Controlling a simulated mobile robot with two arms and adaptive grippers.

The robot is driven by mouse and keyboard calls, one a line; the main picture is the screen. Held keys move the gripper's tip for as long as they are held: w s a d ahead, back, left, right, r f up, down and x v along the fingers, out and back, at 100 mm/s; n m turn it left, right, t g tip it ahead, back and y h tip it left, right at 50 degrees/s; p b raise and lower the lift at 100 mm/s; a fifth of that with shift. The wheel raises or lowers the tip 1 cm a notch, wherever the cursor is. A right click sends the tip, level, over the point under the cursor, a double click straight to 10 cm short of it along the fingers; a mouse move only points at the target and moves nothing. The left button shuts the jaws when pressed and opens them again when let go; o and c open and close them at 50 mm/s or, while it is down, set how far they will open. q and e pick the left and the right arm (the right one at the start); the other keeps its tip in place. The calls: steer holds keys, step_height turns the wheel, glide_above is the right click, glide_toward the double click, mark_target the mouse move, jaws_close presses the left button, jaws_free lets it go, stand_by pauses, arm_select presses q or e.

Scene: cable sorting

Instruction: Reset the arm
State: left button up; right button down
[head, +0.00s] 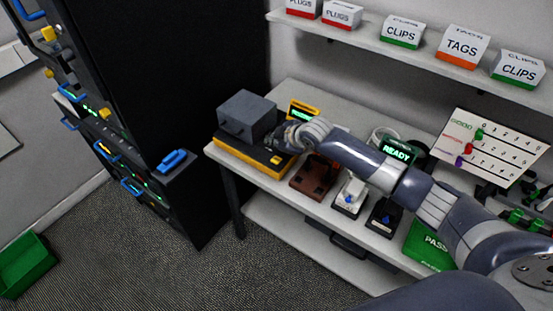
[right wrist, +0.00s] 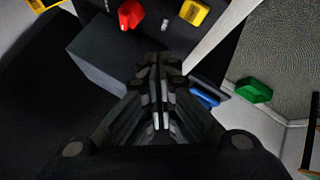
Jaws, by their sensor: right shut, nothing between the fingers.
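My right arm reaches in from the right over the workbench (head: 222,152) in the head view. My right gripper (head: 284,138) is at its end, just right of a grey box (head: 240,118) and above a black and yellow unit (head: 240,150). The arm partly hides it. In the right wrist view the gripper (right wrist: 160,118) has its fingers together with nothing between them. The grey box shows behind the fingers there (right wrist: 108,58); I cannot tell whether they touch it. My left gripper is not in view.
A brown block (head: 313,180), a white fixture (head: 351,192), a black fixture (head: 384,216) and a green PASS mat (head: 425,248) line the bench. A shelf (head: 400,52) with labelled boxes hangs above. A black rack (head: 175,90) stands left; a green bin (head: 24,266) is on the floor.

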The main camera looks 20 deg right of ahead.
steer(key=s+a+f+m+g, duration=0.1)
steer(key=s+a+f+m, duration=0.3)
steer(key=s, duration=0.6)
steer(key=s+a+f+n+g, duration=0.1)
steer(key=s+a, duration=0.4)
steer(key=s, duration=0.6)
steer(key=s+d+r+m+g+h, duration=0.15)
steer(key=s+d+m, duration=0.3)
steer(key=s, duration=0.55)
steer(key=s+d+m+g+h, duration=0.2)
steer(key=s+d+m, duration=0.3)
steer(key=s, duration=0.5)
step_height(320, 180, down, 31)
steer(key=s+n+b, duration=0.2)
steer(key=b, duration=0.4)
steer(key=s+d+f+g+b, duration=0.1)
steer(key=s+d+f+b, duration=0.1)
steer(key=s+f, duration=0.6)
steer(key=s+d+f+g+b, duration=0.1)
steer(key=s+d+f+b, duration=0.1)
steer(key=s+f, duration=0.7)
step_height(320, 180, down, 5)
steer(key=shift+f+b, duration=0.2)
steer(key=shift+b, duration=0.4)
